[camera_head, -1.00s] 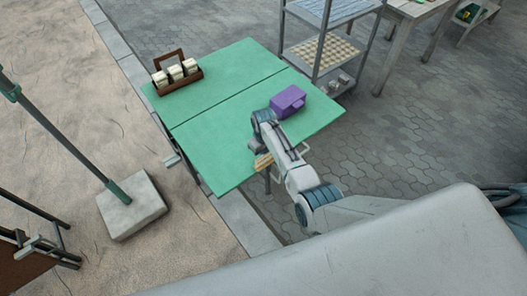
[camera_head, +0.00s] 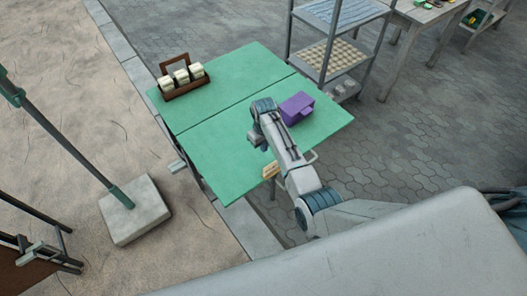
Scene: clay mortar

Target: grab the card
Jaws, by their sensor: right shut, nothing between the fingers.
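A small tan-yellow piece (camera_head: 270,170), which may be the card, shows at the front edge of the green table (camera_head: 215,150), partly hidden by my right arm. It is too small to make out its markings. My right gripper (camera_head: 257,140) is over the front half of the table, at the end of the arm coming in from the lower right. It looks shut and empty, a little up and left of the tan piece. Its fingertips are hard to make out. My left gripper is not in view.
A purple box (camera_head: 297,108) stands on the table just right of my right arm. A brown wooden carrier (camera_head: 182,88) with white jars sits at the table's back left. A grey shelf rack (camera_head: 327,60) stands behind. The table's left half is mostly clear.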

